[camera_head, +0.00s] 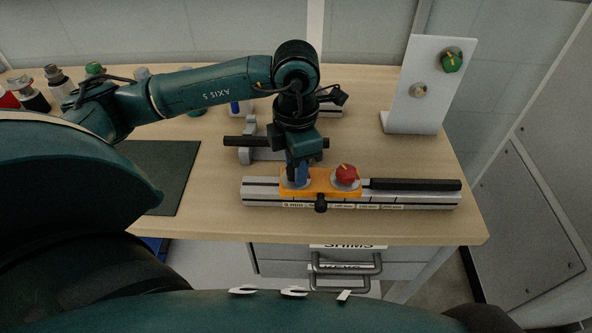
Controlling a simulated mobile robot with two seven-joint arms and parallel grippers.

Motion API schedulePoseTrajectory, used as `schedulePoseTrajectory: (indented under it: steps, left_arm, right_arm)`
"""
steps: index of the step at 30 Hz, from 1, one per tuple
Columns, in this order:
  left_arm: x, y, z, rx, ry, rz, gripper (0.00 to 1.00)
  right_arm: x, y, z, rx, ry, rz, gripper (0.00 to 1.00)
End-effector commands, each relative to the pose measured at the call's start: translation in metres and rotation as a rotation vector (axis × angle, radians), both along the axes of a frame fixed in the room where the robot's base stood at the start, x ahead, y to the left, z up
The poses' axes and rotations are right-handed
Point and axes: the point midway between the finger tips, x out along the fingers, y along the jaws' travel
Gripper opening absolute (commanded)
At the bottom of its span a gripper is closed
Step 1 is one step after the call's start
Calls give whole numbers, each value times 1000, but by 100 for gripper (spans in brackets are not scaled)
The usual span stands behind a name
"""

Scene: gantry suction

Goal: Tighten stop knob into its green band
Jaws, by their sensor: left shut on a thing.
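An orange carriage (322,186) sits on a grey rail (410,198) near the table's front edge. It bears a red knob (346,174) on a pale dial at its right end. A small black knob (321,204) sticks out of its front. My left gripper (299,178) points down at the carriage's left end, shut on what looks like a blue knob (303,171) over another pale dial. The fingers and arm hide most of that knob and its dial. I cannot make out a green band or tell which knob is the stop knob. My right gripper is not in view.
A black bar (415,184) lies along the rail. Several bottles stand at the back left. A dark mat (175,165) lies left of the rail.

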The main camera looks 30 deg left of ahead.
Motion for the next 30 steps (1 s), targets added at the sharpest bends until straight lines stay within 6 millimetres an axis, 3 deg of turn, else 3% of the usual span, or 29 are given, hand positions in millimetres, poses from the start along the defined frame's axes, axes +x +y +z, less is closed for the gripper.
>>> schedulePoseTrajectory:
  steps: [15, 30]
  left_arm:
    - [1, 0, -2, 0, -4, -375, 13]
    - [0, 0, 1, -1, -2, -474, 13]
  right_arm:
    - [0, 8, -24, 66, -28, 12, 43]
    - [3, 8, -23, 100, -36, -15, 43]
